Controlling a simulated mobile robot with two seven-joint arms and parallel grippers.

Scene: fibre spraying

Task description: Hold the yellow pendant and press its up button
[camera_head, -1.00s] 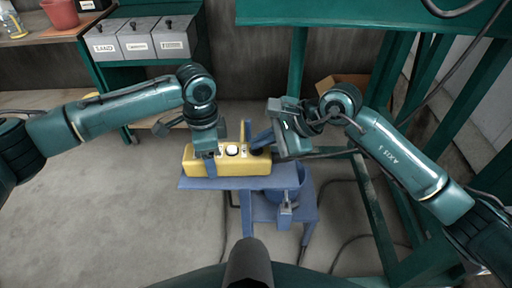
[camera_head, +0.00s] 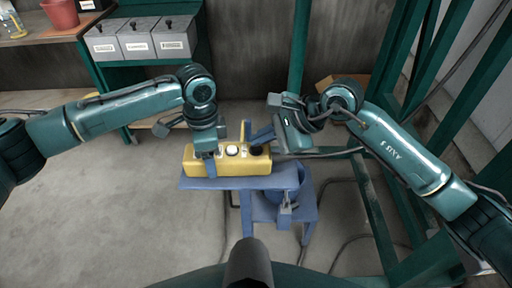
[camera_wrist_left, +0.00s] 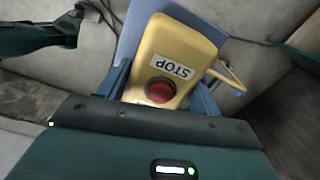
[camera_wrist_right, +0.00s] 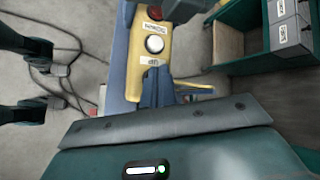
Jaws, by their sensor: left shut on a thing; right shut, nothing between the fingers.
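The yellow pendant (camera_head: 228,168) lies on the blue stand (camera_head: 225,183). My left gripper (camera_head: 208,166) is shut across its left part. In the left wrist view the fingers (camera_wrist_left: 162,92) flank the pendant (camera_wrist_left: 172,45), with the red stop button (camera_wrist_left: 160,90) between them. My right gripper (camera_head: 258,138) is shut and empty near the pendant's right end. In the right wrist view its fingertips (camera_wrist_right: 158,88) are close to the "UP" label (camera_wrist_right: 150,62), beside a white button (camera_wrist_right: 154,44). The fingers cover part of the pendant there; I cannot tell whether they touch it.
Green frame posts (camera_head: 400,100) stand at the right, close to my right arm. Grey labelled bins (camera_head: 138,38) sit on a green rack at the back left. Dark cables run across the floor at the right. The floor at the left is clear.

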